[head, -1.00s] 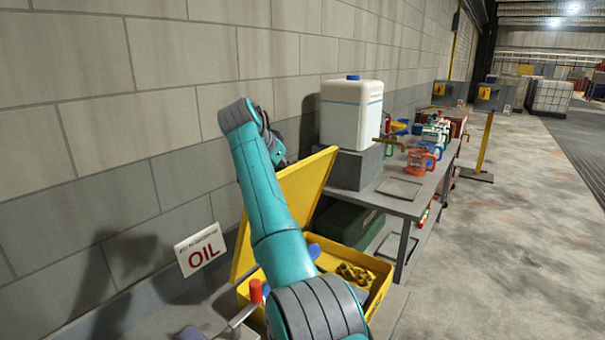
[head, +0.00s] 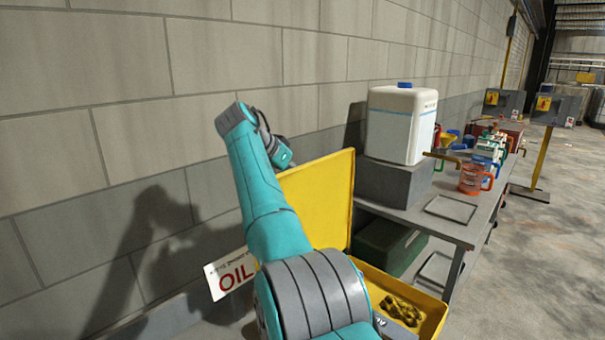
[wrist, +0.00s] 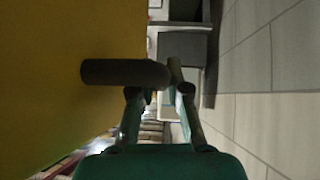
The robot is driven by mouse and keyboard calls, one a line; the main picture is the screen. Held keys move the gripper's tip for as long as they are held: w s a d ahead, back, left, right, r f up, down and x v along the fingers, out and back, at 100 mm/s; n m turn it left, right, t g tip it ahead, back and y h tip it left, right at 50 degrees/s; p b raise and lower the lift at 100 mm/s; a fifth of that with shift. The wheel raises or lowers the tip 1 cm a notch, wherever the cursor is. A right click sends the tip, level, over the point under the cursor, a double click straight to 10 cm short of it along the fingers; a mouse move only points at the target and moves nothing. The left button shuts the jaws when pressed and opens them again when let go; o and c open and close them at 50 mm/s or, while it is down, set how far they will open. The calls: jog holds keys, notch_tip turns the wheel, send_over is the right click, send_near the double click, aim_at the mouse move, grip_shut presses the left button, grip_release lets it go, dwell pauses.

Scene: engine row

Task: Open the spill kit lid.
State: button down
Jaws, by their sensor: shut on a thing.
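The spill kit is a yellow box (head: 433,318) low beside the bench, partly hidden behind my arm. In the wrist view the lid (wrist: 65,60) fills the left side. A dark bar-like handle (wrist: 110,72) sticks out from it. My gripper (wrist: 168,78) is shut on this handle at the bar's end. In the head view the fingers are hidden behind my arm and the lid.
A grey bench (head: 470,225) to the right bears a white jug (head: 400,125) on a grey block, trays and several coloured cans. A block wall (head: 150,90) runs close behind the lid. Open floor lies right.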

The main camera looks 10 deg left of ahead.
jog(key=shift+w+a+f, duration=0.15)
jog(key=shift+w+a, duration=0.15)
jog(key=shift+a, duration=0.05)
jog(key=c, duration=1.1)
grip_release()
jog(key=shift+c, duration=0.2)
jog(key=v, duration=1.2)
jog(key=shift+w+a, duration=0.1)
